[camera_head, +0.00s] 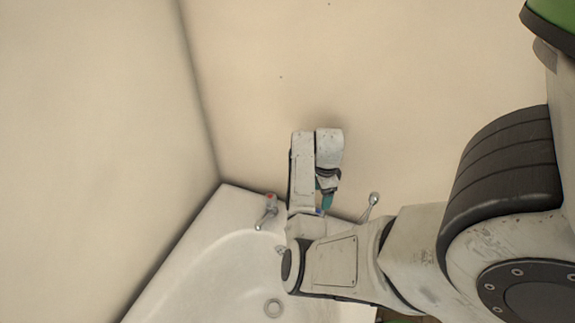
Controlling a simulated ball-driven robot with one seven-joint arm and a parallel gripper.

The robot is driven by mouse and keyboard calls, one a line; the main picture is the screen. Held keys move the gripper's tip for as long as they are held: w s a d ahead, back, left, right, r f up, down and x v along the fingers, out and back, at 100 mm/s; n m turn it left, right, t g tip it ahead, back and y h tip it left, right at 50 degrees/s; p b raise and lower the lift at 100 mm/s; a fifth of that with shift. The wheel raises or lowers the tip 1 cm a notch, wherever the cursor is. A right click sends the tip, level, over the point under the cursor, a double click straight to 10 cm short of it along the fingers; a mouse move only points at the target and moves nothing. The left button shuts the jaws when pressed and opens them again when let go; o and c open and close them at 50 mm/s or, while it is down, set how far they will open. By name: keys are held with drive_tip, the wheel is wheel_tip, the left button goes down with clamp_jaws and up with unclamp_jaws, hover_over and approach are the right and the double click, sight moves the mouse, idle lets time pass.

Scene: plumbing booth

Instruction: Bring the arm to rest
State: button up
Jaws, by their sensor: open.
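My arm reaches in from the right, light grey with black joints, over the white basin (205,262). It bends near the basin's middle and folds back up toward the wall. My gripper (327,198) is small in the view, below the last arm link, with a dark body and a teal part pointing down. It is open, and I see nothing between its fingers. The lower fingertips are partly hidden behind the arm. It is above the basin's back edge, between the tap and the silver lever.
A chrome tap with a red mark (268,210) stands at the basin's back left. A silver lever with a round knob (370,206) rises to the right of my gripper.

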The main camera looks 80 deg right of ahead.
drive_tip(key=w+a+r+n+h, duration=0.1)
drive_tip(key=w+a+r+n, duration=0.15)
drive_tip(key=a+n, duration=0.55)
drive_tip(key=w+a+r+n+h, duration=0.15)
drive_tip(key=w+a+n, duration=0.3)
drive_tip(key=n, duration=0.45)
drive_tip(key=s+a+n+t+y, duration=0.1)
drive_tip(key=s+a+n+y, duration=0.1)
drive_tip(key=a+n, duration=1.1)
drive_tip(key=s+a, duration=0.1)
drive_tip(key=a, duration=0.7)
drive_tip(key=shift+s+a+f, duration=0.15)
drive_tip(key=shift+a, duration=0.15)
